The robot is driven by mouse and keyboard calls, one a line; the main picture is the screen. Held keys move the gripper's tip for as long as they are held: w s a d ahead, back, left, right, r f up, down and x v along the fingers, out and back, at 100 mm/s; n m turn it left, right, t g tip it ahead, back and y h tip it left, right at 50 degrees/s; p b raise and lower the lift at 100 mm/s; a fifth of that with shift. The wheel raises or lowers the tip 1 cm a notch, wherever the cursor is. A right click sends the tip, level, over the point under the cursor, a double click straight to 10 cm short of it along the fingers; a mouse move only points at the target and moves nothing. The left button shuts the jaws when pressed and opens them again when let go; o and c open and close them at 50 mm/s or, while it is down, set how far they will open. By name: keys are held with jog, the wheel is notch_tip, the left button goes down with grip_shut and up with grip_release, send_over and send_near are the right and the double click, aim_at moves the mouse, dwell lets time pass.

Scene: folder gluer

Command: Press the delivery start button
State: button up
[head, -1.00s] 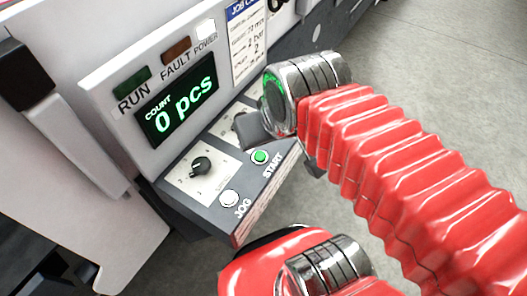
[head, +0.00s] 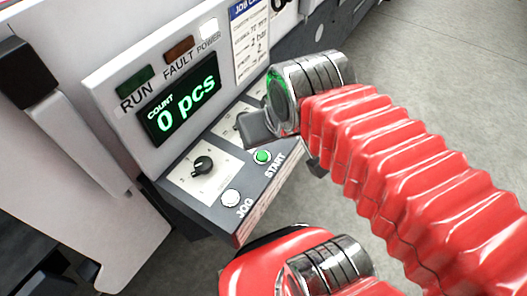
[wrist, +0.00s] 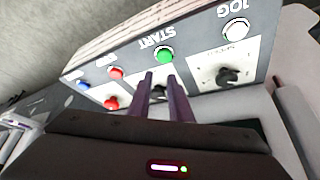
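The green START button (head: 262,157) sits on the sloping control panel (head: 212,206), uncovered in the head view. In the wrist view the START button (wrist: 164,55) shows just beyond my fingertips, slightly right of the gap's middle. My gripper (head: 256,127) hangs over the panel behind the button in the head view, apart from it as far as I can tell. In the wrist view my gripper (wrist: 159,76) has its two fingers parted by a narrow gap, with nothing held between them. A dark knob shows through the gap.
The white JOG button (head: 231,197) and a black selector knob (head: 202,165) are beside START. The display (head: 178,98) reads 0 pcs; the RUN lamp (head: 136,80) is dark.

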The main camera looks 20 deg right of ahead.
grip_shut()
dwell(1.1)
